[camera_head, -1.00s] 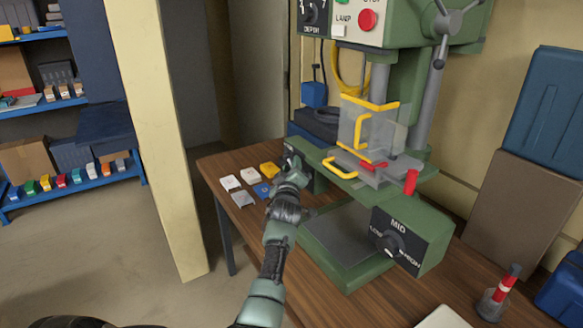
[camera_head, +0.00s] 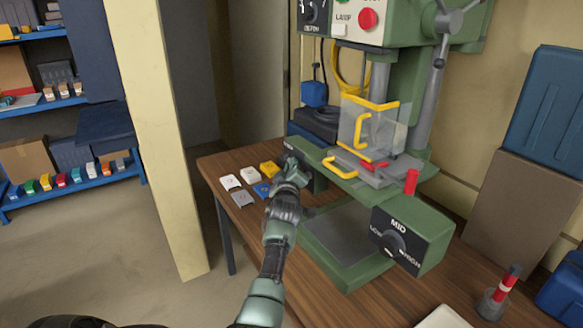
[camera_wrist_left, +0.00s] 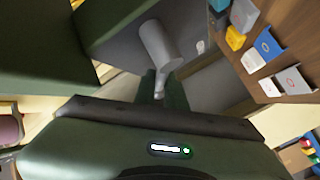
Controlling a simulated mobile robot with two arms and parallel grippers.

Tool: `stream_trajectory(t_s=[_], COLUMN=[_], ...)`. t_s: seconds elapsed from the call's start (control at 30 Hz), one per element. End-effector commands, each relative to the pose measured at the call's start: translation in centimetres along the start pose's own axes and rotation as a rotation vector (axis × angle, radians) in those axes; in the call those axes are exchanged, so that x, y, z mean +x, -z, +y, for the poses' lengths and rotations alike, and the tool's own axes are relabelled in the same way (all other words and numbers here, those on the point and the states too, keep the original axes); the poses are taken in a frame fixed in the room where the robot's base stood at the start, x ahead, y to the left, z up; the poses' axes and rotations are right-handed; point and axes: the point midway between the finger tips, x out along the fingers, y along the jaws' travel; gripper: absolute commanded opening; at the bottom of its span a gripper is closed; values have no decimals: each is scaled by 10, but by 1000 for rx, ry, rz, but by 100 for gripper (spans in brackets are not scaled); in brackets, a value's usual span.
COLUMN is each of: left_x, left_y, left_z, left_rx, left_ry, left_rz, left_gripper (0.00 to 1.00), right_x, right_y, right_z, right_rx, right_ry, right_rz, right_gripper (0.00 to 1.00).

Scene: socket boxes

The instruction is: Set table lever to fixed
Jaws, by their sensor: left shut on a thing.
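A green drill press (camera_head: 345,220) stands on the wooden table. A dark-faced box (camera_head: 305,160) sits at the left of its work table. In the left wrist view, a grey lever (camera_wrist_left: 157,42) sticks out from that box's dark face (camera_wrist_left: 112,28). My left gripper (camera_head: 295,168) is in front of this face. In the left wrist view its fingers (camera_wrist_left: 163,88) are shut on the lever's end. A small white mark (camera_wrist_left: 200,46) shows beside the lever, too small to read. The gripper hides the lever in the head view.
Several small white, grey, blue and yellow socket boxes (camera_head: 231,182) lie left of my gripper. A clear guard with yellow handles (camera_head: 362,120) and a red handle (camera_head: 411,181) are on the press. A MID/LOW/HIGH knob box (camera_head: 400,240) is at the right.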

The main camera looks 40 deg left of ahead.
Motion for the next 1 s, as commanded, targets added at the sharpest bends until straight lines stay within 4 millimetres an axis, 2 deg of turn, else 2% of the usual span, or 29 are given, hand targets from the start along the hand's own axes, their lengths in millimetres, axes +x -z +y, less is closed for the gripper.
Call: stream_trajectory(t_s=[0.8,1.0], left_x=[0,7], left_y=[-3,-7], left_z=[-2,0], left_rx=[0,-22], left_ry=[6,24], left_rz=[-5,-23], left_gripper=[0,0], right_x=[0,4], right_y=[2,4], right_z=[-4,-3], right_rx=[3,4], right_ry=[4,3], right_rz=[3,5], right_gripper=[36,36])
